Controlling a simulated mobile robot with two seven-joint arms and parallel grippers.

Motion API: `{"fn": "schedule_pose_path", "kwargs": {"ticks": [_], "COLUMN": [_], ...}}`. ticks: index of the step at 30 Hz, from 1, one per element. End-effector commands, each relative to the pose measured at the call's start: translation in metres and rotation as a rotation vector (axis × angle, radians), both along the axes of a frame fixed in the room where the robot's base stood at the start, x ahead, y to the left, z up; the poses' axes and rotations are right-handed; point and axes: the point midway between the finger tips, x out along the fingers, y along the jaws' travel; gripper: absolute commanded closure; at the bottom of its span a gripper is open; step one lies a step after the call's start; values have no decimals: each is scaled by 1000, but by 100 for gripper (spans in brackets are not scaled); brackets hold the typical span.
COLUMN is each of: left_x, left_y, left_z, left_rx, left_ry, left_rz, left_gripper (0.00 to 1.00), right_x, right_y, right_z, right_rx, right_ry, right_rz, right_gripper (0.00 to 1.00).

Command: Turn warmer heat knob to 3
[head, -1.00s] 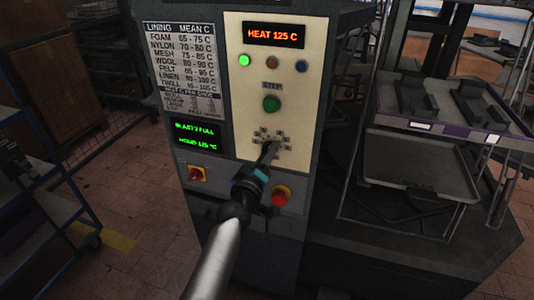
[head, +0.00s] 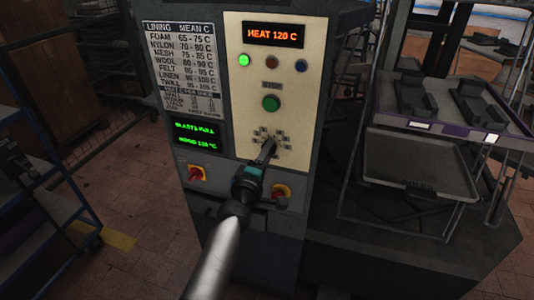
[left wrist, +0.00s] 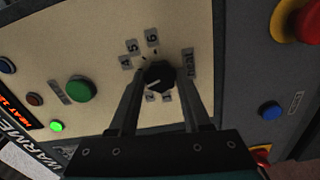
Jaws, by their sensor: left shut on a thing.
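The heat knob (left wrist: 162,74) is black and round, with a white pointer line that points to the lower left in the left wrist view. Printed numbers ring it; 4, 5 and 6 show above and to its left, and small labels below. The label on its left side is hidden by a finger. My left gripper (left wrist: 160,88) is shut on the knob, one finger on each side. In the head view my left gripper (head: 267,152) reaches the cream panel (head: 238,110) and covers most of the knob. The red display (head: 273,35) reads HEAT 120 C. My right gripper is not in view.
A green button (head: 271,103) and small lamps sit above the knob. A tray rack (head: 430,170) stands at right.

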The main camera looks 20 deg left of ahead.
Motion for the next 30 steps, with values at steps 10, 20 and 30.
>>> {"fn": "schedule_pose_path", "kwargs": {"ticks": [10,20,30], "left_x": [0,0,-10], "left_y": [0,0,0], "left_z": [0,0,0], "left_rx": [-1,0,1], "left_ry": [1,0,2], "left_rz": [0,0,0], "left_gripper": [50,22,22], "right_x": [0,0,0], "right_y": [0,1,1], "right_z": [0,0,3], "right_rx": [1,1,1], "right_ry": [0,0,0], "right_rz": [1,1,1], "right_gripper": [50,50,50]}}
